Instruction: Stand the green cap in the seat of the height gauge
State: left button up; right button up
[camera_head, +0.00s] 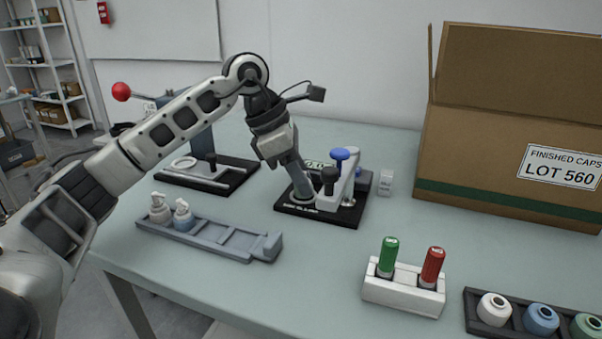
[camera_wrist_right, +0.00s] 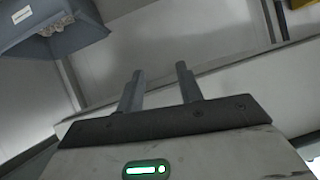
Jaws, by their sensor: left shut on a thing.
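The height gauge (camera_head: 335,199) stands mid-table on a black base, with a blue knob, a black knob and a greenish display. My left gripper (camera_head: 301,190) points down at the gauge's left part, its fingers low over the seat area. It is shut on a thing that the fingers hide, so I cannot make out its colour. A pale green cap (camera_head: 587,326) sits at the right end of a dark tray (camera_head: 470,302), cut by the picture edge. My right gripper (camera_wrist_right: 160,82) shows in the right wrist view, fingers apart and empty.
A grey rail (camera_head: 262,247) holds white and blue pump-like pieces at its left end. A white block (camera_head: 402,293) holds green and red cylinders. A black-based press (camera_head: 230,178) stands behind left. A cardboard box (camera_head: 480,130) fills the back right. The table's centre front is clear.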

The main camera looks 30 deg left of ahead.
pick_arm(q)
jog(key=shift+f, duration=0.1)
dwell(0.6)
jog(key=o, duration=0.7)
jog(key=shift+o, duration=0.2)
